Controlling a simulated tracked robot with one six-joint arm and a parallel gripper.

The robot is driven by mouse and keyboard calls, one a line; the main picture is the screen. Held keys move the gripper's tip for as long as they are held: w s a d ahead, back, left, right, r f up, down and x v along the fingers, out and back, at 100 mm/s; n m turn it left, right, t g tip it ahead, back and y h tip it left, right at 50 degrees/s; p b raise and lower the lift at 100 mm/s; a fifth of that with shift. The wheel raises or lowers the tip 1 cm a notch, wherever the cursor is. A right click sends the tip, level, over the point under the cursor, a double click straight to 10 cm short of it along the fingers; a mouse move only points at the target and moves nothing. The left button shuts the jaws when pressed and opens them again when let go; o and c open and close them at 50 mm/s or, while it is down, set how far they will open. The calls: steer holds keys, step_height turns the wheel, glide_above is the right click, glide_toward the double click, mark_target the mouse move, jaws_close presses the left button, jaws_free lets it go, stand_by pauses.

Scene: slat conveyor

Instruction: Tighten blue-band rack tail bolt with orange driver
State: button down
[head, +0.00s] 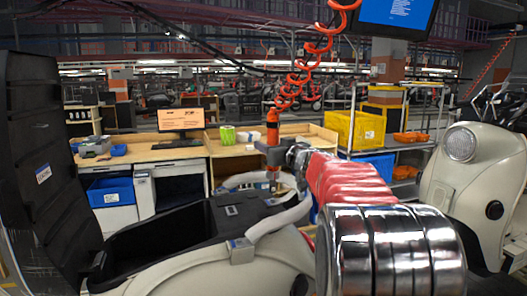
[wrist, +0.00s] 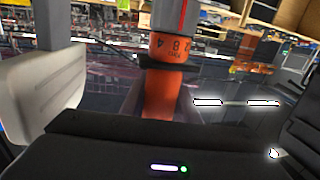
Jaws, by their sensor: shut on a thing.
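My gripper (head: 272,156) is shut on the orange driver (head: 272,124), which stands about upright below a coiled red hose. In the wrist view the driver's orange body (wrist: 160,92) has a dark collar and a grey upper part with a red line. Its lower end is hidden there by the dark gripper housing. I cannot tell whether the tip touches anything. I cannot make out a blue band or the tail bolt.
The scooter's black seat (head: 42,150) stands raised at left, beside the open storage well (head: 160,235). Another scooter (head: 465,175) with a round headlight is at right. Behind are a wooden workbench (head: 200,146), a yellow bin (head: 362,130) and a blue bin (head: 111,191).

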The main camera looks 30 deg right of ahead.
steer(key=shift+r, duration=1.95)
steer(key=shift+s, duration=0.1)
